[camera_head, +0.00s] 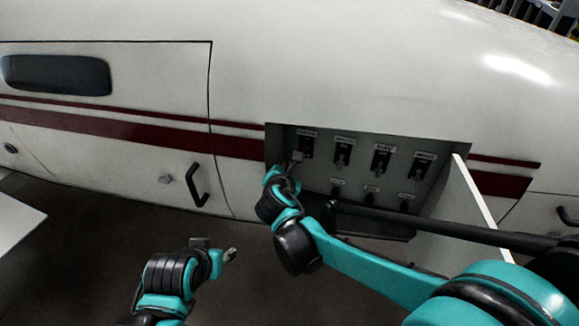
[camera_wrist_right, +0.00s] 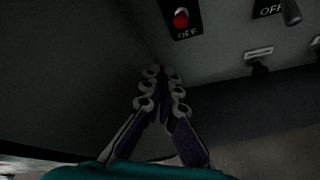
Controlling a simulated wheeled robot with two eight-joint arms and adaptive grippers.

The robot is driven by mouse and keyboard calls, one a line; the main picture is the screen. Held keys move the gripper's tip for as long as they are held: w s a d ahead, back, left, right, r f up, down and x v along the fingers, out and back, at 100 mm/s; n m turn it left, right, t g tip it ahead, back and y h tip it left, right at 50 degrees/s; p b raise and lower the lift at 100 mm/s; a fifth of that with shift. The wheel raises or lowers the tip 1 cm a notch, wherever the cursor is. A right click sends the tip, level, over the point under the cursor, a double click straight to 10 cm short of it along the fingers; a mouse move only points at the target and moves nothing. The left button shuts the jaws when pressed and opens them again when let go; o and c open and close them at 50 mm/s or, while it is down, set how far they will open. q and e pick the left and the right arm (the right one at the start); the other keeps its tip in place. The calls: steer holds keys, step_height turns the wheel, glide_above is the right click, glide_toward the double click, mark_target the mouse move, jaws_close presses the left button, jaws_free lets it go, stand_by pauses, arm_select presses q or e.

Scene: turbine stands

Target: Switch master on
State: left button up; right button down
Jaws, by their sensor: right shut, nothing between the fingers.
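A recessed switch panel (camera_head: 325,178) in the white body holds a row of several lever switches on black plates. The leftmost switch (camera_head: 306,148) has its plate partly behind my right gripper (camera_head: 297,157). The labels above the switches are too small to read, so I cannot tell which is the master. In the right wrist view, a red part (camera_wrist_right: 181,18) shows on a plate marked OFF. My right gripper (camera_wrist_right: 162,75) is shut and empty, below that plate; contact is not visible. My left gripper (camera_head: 231,255) is low, away from the panel; its jaw opening is unclear.
Small knobs (camera_head: 370,190) sit below the switches, near a dark bar (camera_head: 440,222). An open white door (camera_head: 470,205) borders the panel at right. A black handle (camera_head: 198,185) sticks out from the body at left. Dark floor lies below.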

arm_select(q)
steer(key=r, duration=0.1)
steer(key=r+p, duration=0.2)
steer(key=shift+d+r, duration=0.2)
steer(key=shift+d, duration=0.05)
arm_select(e)
steer(key=s+r, duration=0.6)
steer(key=shift+s+d, duration=0.25)
steer(key=shift+s, duration=0.15)
arm_select(q)
steer(key=shift+w, duration=0.1)
arm_select(e)
steer(key=shift+a, duration=0.1)
